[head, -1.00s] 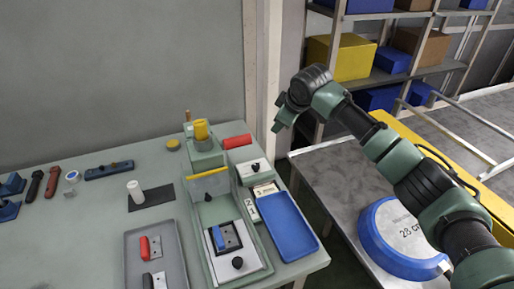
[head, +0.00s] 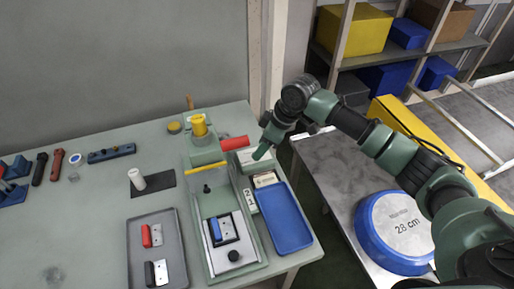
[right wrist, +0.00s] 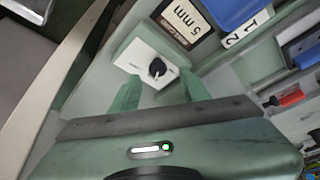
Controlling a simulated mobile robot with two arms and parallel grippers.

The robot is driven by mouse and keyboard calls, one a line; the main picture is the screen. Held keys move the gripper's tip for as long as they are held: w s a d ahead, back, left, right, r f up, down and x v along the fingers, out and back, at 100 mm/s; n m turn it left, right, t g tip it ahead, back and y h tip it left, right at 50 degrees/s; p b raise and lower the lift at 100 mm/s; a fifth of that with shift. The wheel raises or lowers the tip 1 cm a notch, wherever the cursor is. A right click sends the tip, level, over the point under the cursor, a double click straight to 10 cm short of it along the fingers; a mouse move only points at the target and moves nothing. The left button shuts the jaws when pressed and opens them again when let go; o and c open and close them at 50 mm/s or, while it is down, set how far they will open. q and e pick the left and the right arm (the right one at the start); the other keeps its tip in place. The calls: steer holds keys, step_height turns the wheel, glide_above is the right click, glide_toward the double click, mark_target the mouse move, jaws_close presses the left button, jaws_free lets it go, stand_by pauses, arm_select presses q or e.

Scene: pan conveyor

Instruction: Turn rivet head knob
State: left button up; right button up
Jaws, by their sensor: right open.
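A black knob (right wrist: 157,68) sits on the top face of a small white box (right wrist: 140,57) with a green side. In the right wrist view the knob shows just ahead of my right gripper (right wrist: 160,90), roughly between its two green fingers, which are apart and empty. I cannot see the fingers touching the knob. In the head view my right gripper (head: 262,150) hangs over the box (head: 246,156) at the bench's right edge and hides the knob. My left gripper is not in view.
A card marked 5 mm (right wrist: 185,22) and a blue tray (head: 285,222) lie beside the box. A red cylinder (head: 235,143) and a green stand with a yellow top (head: 199,126) are close behind. A grey table with a blue disc (head: 395,235) stands right.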

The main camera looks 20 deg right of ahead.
steer(key=shift+x, duration=1.55)
steer(key=shift+d, duration=0.1)
steer(key=shift+w, duration=0.1)
jaws_close()
steer(key=shift+r+p, duration=0.2)
steer(key=shift+p, duration=0.5)
steer(key=m+h+p, duration=0.1)
steer(key=m+p, duration=0.1)
steer(key=p, duration=0.2)
steer(key=m+t+p, duration=0.1)
steer(key=m+p, duration=0.2)
steer(key=m+h+p, duration=0.1)
steer(key=m+p, duration=0.2)
steer(key=p, duration=0.1)
steer(key=shift+s+a+r+t+h+p, duration=0.15)
steer(key=shift+s+a+t+h+p, duration=0.1)
steer(key=shift+a+t+h+p, duration=0.1)
steer(key=shift+m+h+p, duration=0.35)
steer(key=shift+m+p, duration=0.45)
steer(key=shift+m, duration=0.4)
steer(key=shift+f+m+h+p, duration=0.3)
steer(key=shift+m+p, duration=0.2)
steer(key=shift+m, duration=0.2)
